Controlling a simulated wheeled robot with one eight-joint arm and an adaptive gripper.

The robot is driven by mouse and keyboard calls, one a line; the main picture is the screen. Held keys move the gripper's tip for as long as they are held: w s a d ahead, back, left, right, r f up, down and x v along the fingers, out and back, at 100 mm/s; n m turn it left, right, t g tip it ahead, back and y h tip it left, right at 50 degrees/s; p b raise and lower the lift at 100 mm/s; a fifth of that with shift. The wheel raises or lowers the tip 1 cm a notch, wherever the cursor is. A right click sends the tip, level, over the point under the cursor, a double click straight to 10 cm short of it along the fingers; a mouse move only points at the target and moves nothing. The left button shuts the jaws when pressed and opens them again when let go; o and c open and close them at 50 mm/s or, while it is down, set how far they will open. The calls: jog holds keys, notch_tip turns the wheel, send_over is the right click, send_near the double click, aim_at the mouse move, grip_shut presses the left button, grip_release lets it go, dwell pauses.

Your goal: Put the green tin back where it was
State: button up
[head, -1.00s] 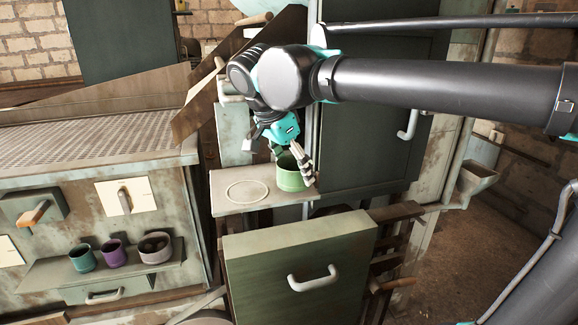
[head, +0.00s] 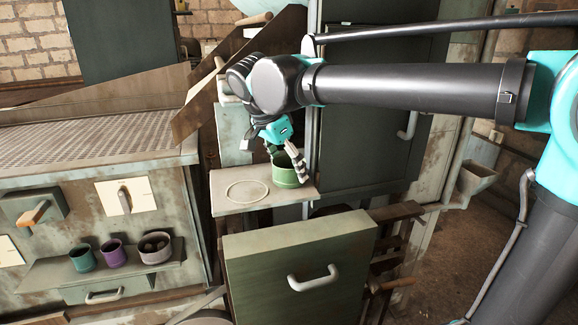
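The green tin (head: 287,178) is upright, at the right part of a small pale shelf (head: 226,203). A pale ring outline (head: 247,191) is marked on the shelf to the left of the tin, and nothing stands in it. My gripper (head: 287,154) reaches down to the tin from above, with one finger at its right side and the other near its back left rim. It appears shut on the tin. I cannot tell whether the tin's base touches the shelf or is just above it.
A teal cup (head: 82,258), a purple cup (head: 112,253) and a pale pot (head: 156,249) stand on a lower ledge at left. A green drawer front (head: 300,262) is below the shelf. A dark cabinet (head: 366,150) stands close to the tin's right.

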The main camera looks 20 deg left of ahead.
jog(key=shift+o, duration=0.9)
jog(key=shift+r, duration=0.35)
jog(key=s+a, duration=0.2)
jog(key=s, duration=0.1)
jog(key=s+a, duration=0.5)
jog(key=s, duration=0.2)
jog(key=shift+a+r, duration=0.15)
jog(key=shift+r, duration=0.2)
jog(key=shift+s, duration=0.1)
